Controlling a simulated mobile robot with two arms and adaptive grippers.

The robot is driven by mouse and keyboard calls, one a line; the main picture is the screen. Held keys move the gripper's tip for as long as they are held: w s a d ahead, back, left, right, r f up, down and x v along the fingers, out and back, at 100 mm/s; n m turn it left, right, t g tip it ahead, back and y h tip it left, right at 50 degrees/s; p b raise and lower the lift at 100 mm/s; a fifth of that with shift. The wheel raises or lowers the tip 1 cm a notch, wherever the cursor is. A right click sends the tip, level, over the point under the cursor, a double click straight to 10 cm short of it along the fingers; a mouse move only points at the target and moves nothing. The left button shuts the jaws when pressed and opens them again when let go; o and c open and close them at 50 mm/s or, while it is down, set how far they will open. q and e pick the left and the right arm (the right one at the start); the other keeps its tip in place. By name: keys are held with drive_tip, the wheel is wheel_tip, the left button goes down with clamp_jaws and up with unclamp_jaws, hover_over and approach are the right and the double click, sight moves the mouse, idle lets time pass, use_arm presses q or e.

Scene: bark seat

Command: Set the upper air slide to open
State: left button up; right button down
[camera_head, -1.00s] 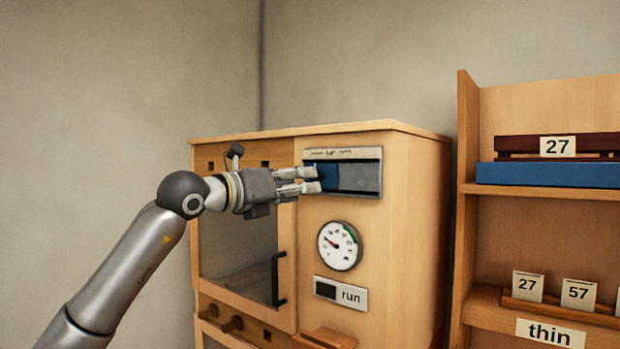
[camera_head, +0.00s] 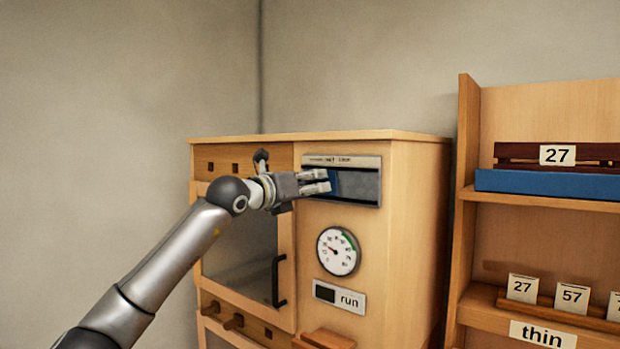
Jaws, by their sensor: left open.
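The upper air slide is a grey panel (camera_head: 360,186) set in the front of the wooden cabinet, with a label strip above it that is too small to read fully. A blue slide piece (camera_head: 337,182) shows in its left-middle part, partly hidden by my gripper. My left gripper (camera_head: 328,182) is open, its fingertips in front of the slot at the blue piece. I cannot tell whether they touch it. My right gripper is not in view.
The wooden cabinet (camera_head: 400,230) has a dial gauge (camera_head: 338,251), a run plate (camera_head: 340,297) and a glazed door with a black handle (camera_head: 279,281). A shelf unit (camera_head: 467,200) with number cards stands to the right.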

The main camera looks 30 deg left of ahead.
use_arm(q)
drive_tip(key=shift+w, duration=0.15)
drive_tip(key=shift+c, duration=0.3)
clamp_jaws()
drive_tip(key=shift+d, duration=0.1)
drive_tip(key=d+b, duration=0.1)
drive_tip(key=d, duration=0.1)
drive_tip(key=d+b, duration=0.2)
drive_tip(key=d, duration=0.1)
drive_tip(key=d+b, duration=0.2)
drive_tip(key=d, duration=0.1)
drive_tip(key=shift+s+d, duration=0.25)
drive_tip(key=shift+s, duration=0.1)
drive_tip(key=shift+a+f, duration=0.1)
drive_tip(key=shift+a, duration=0.1)
